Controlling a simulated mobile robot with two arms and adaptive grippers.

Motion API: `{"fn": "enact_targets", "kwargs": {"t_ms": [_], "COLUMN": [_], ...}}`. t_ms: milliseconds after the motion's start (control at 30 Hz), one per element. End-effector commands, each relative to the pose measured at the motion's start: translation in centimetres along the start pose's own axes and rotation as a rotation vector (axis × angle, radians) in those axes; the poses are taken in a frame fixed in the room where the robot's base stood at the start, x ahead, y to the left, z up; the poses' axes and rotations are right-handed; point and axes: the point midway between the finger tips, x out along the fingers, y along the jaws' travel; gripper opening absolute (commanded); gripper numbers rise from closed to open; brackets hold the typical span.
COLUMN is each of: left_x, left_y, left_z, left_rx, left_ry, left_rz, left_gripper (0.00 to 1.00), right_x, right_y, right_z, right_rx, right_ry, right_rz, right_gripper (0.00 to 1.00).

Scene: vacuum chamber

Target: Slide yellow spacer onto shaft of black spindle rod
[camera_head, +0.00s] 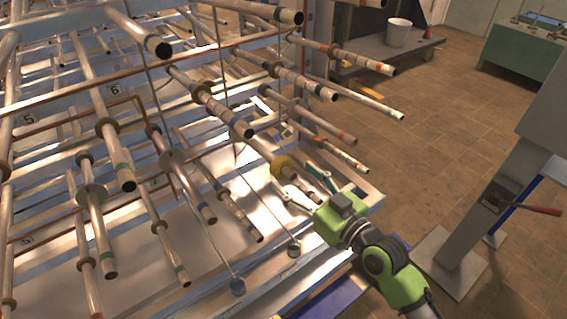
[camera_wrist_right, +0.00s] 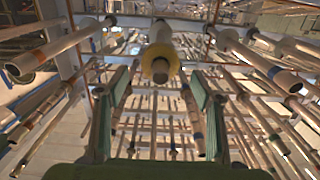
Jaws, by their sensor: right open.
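The yellow spacer (camera_head: 282,165) is a ring around a pale rod (camera_head: 260,147) that points toward my right gripper. In the wrist view the spacer (camera_wrist_right: 160,64) sits around this rod (camera_wrist_right: 160,35) near its front end, top centre. I cannot tell whether this is the black spindle rod; it looks pale with a darker front end. My right gripper (camera_head: 294,180) is open, its two fingers apart on either side of the rod's front part. In the wrist view the fingers stand left and right below the spacer, with no visible grip on it. My left gripper is not in view.
Many similar rods with coloured bands and collars jut from the rack, such as a dark-tipped rod (camera_head: 248,131) just above left and a long rod (camera_head: 350,160) to the right. A grey post (camera_head: 490,205) stands at right. Open floor (camera_head: 440,130) lies beyond the rack.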

Motion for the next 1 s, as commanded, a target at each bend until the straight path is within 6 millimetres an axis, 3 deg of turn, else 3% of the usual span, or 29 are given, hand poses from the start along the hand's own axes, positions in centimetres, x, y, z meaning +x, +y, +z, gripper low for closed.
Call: {"fn": "enact_targets", "kwargs": {"t_ms": [100, 300, 767, 900, 933, 1000], "left_x": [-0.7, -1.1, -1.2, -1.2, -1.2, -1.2], "left_y": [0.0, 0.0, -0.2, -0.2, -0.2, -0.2], "left_z": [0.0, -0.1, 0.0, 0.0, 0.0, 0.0], "left_rx": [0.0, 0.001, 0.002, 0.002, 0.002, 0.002], "left_ry": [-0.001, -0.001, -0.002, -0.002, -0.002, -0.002], "left_rz": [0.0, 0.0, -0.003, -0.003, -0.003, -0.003], "left_gripper": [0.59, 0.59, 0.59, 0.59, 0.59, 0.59], "right_x": [2.4, 5.0, 6.2, 6.1, 6.1, 6.1], "right_y": [0.0, 0.0, 0.0, 0.0, 0.0, 0.0], "right_z": [-0.3, -0.1, 0.0, 0.0, 0.0, 0.0], "right_rx": [0.001, 0.0, 0.0, 0.0, -0.001, -0.001], "right_ry": [0.002, 0.0, 0.0, 0.0, 0.0, 0.0], "right_rz": [0.0, -0.001, 0.0, 0.0, 0.0, 0.0], "right_gripper": [0.6, 0.6, 0.6, 0.24, 0.19, 0.19]}}
